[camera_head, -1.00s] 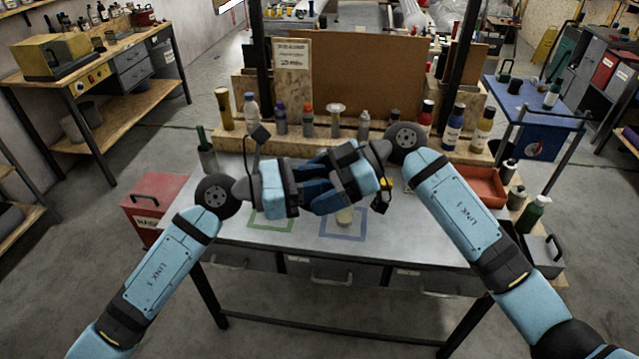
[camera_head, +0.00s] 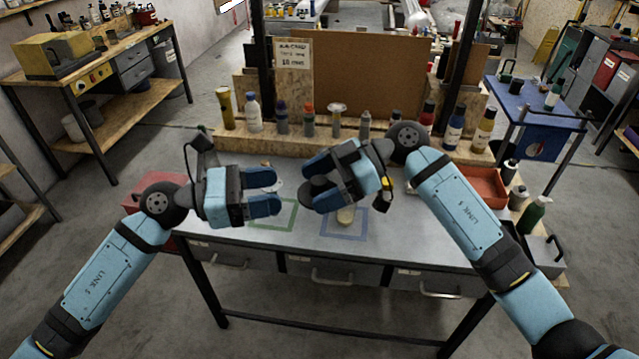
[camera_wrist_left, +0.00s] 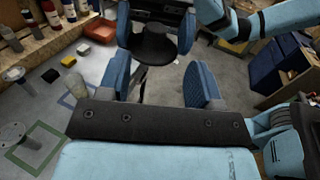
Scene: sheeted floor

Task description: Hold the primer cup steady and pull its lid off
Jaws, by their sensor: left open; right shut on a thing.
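My right gripper (camera_head: 318,186) is shut on a dark round piece, which I take to be the primer cup (camera_wrist_left: 155,47), held above the table. In the left wrist view its dark round face shows between the right gripper's blue fingers. I cannot tell whether this face is the lid or the cup's open mouth. My left gripper (camera_head: 270,192) is open and empty, to the left of the held piece and apart from it. Its two fingers (camera_wrist_left: 158,85) show spread in the left wrist view. No separate lid can be made out.
A pale small cylinder (camera_head: 346,215) stands in the blue square outline on the grey table (camera_head: 410,238). A green outline (camera_head: 284,228) lies to its left. Several bottles (camera_head: 308,120) line the back ledge. A red-orange tray (camera_head: 478,187) is at the right.

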